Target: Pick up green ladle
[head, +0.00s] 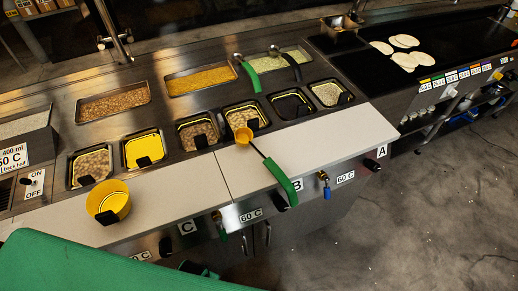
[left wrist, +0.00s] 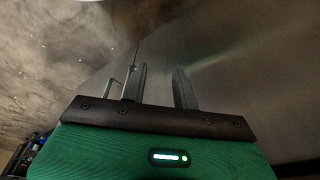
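A ladle with a green handle (head: 282,182) and a yellow bowl (head: 243,135) lies across the white counter edge, its handle end hanging out over the front. A second ladle with a green handle (head: 250,76) rests at the back pans, its head at the edge of a pan. In the left wrist view my left gripper (left wrist: 159,88) has its two fingers apart with nothing between them, near a grey metal surface. Neither ladle shows in that view. My right gripper is in neither view.
A yellow container (head: 108,200) stands on the left of the white counter (head: 175,190). A black-handled utensil (head: 286,64) lies by the back pans. Several food pans fill the station. A dark griddle (head: 445,45) with tortillas (head: 404,60) is at right. Knobs stick out along the front.

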